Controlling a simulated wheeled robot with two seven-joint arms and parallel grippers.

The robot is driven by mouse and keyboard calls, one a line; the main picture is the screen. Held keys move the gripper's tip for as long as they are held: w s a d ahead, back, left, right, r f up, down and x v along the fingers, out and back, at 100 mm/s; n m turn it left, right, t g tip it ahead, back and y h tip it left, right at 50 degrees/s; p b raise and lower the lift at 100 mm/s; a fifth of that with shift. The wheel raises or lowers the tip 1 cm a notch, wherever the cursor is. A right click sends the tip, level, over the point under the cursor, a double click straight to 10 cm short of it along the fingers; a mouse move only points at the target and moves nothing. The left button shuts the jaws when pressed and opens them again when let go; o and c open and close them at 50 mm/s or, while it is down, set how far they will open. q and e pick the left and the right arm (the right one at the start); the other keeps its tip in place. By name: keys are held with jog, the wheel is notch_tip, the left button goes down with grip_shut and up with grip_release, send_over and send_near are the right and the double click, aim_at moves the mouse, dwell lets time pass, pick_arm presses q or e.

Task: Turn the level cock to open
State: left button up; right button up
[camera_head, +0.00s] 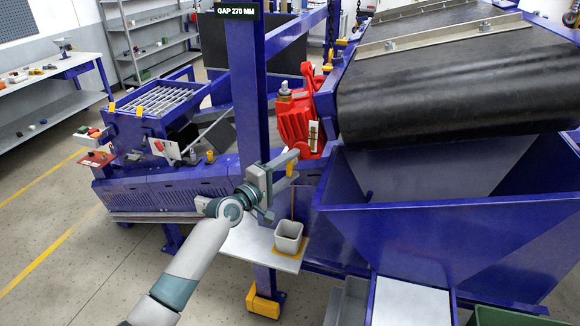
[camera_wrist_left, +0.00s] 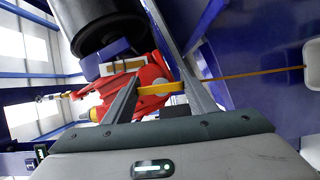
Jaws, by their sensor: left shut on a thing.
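The red gearbox (camera_head: 298,115) is mounted at the machine's side, behind the blue post; it also shows in the left wrist view (camera_wrist_left: 120,90). The level cock appears as a short yellow-orange lever (camera_wrist_left: 162,88) in front of the red housing. My left gripper (camera_head: 286,168) is at the lever, with a finger on either side, shut on it. A thin amber line (camera_head: 292,208) runs from near the cock down to a pale cup (camera_head: 289,238); I cannot tell if it is a liquid stream. The cock's body is mostly hidden by my fingers. My right gripper is not in view.
The blue post (camera_head: 247,95) with a "GAP 270 MM" sign stands close beside my left arm. The black belt (camera_head: 450,90) and blue hopper (camera_head: 460,225) fill the right. The cup stands on a pale shelf (camera_head: 245,243). Floor at lower left is clear.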

pick_arm(q)
jog(key=shift+f, duration=0.15)
jog(key=o, duration=1.1)
jog(key=shift+c, duration=0.2)
jog(key=shift+s, duration=0.1)
jog(key=b+v, duration=0.4)
jog(key=v, duration=1.3)
jog(key=shift+a, duration=0.2)
